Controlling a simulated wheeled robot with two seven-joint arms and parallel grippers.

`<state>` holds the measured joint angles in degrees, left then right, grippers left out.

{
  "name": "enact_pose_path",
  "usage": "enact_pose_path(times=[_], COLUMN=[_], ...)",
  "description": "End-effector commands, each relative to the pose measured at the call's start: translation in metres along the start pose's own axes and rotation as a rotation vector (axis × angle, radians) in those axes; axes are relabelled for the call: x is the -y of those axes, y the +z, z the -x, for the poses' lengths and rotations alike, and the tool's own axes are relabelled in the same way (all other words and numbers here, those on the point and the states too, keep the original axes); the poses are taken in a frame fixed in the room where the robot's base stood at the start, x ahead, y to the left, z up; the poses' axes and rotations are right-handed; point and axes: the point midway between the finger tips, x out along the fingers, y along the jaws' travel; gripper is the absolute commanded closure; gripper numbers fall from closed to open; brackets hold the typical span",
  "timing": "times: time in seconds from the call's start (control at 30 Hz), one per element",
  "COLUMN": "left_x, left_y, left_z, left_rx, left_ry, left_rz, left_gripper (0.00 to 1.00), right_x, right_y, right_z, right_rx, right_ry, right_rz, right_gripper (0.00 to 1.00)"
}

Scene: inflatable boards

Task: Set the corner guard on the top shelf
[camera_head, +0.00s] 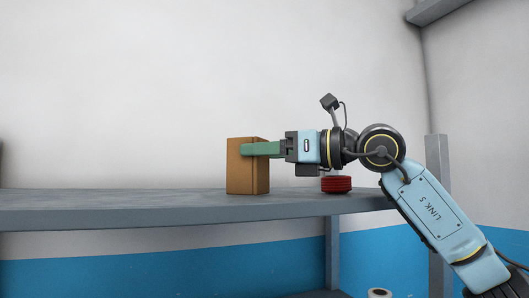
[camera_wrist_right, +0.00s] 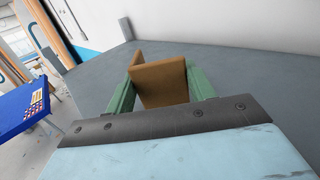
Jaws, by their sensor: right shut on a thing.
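The corner guard (camera_head: 246,178) is a brown, upright, angled piece at the shelf's middle. It also shows in the right wrist view (camera_wrist_right: 163,82), where its two faces meet in an L. My right gripper (camera_head: 250,149) has green fingers, one on each side of the guard, and is shut on it near its upper part. The guard's lower end is at the top shelf (camera_head: 120,204), a grey board; I cannot tell whether it touches or hovers just above. My left gripper is not in view.
A red ribbed round object (camera_head: 336,184) sits on the shelf under my right wrist. Grey posts (camera_head: 438,190) stand at the right. The shelf's left part is clear. A blue table (camera_wrist_right: 25,108) shows at left in the wrist view. A white roll (camera_head: 379,293) is low down.

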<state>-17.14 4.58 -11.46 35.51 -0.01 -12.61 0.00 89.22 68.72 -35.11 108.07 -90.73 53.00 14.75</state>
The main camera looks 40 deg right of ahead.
Motion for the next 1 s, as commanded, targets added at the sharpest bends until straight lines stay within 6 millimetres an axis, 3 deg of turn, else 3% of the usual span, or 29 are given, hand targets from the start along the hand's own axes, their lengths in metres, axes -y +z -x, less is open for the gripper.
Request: enact_pose_path(times=[0.17,0.2,0.37,0.73,1.0], left_x=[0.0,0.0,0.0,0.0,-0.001], left_y=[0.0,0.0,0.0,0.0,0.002], left_z=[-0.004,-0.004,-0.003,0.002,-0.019], left_rx=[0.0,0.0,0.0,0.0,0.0], left_ry=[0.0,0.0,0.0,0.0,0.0], left_rz=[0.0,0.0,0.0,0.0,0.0], left_gripper=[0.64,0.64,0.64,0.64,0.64], right_x=[0.0,0.0,0.0,0.0,0.001], right_y=[-0.004,-0.004,-0.003,0.003,-0.003], right_z=[0.0,0.0,0.0,0.0,0.053], right_rx=[0.001,0.001,0.001,0.0,0.002], right_ry=[0.0,0.0,0.0,0.0,-0.005], right_rz=[0.0,0.001,0.001,0.001,0.001], right_gripper=[0.68,0.43,0.24,0.24,0.24])
